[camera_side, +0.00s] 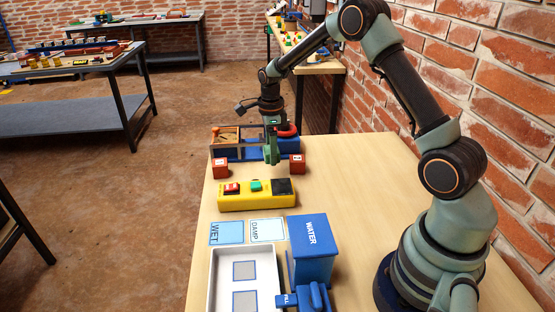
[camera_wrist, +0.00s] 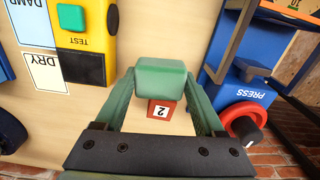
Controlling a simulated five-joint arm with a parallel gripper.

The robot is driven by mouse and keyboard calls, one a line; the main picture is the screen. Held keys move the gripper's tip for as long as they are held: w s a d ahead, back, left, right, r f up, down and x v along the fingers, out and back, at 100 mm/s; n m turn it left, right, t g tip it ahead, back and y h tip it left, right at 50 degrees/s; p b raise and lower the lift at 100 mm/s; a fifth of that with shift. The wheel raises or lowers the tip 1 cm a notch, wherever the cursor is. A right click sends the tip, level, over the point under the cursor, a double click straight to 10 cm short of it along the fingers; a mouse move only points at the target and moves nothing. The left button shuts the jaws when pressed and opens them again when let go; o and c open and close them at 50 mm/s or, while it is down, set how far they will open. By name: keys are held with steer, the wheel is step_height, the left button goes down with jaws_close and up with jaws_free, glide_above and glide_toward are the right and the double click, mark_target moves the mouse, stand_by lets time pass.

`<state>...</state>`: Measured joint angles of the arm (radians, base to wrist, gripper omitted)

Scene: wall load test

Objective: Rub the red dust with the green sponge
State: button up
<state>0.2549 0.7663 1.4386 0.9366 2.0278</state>
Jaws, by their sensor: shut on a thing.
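My gripper (camera_side: 271,152) is above the table behind the yellow test box, between two red blocks. In the wrist view my gripper (camera_wrist: 160,85) is shut on a green block, the green sponge (camera_wrist: 160,78), held between the fingertips. In the side view the sponge blends with the green fingers and I cannot tell its edges. I see no red dust in either view. A red block marked 2 (camera_wrist: 161,109) shows below the sponge in the wrist view, partly covered by it.
The yellow test box (camera_side: 230,204) stands in front of my gripper. A blue press (camera_wrist: 243,90) with a red ring is close by. WET (camera_side: 227,233) and DAMP (camera_side: 267,230) cards, a blue water box (camera_side: 311,262) and a white tray (camera_side: 214,285) lie nearer. Bare table is right of the box.

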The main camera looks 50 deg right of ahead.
steer(key=shift+r, duration=1.2)
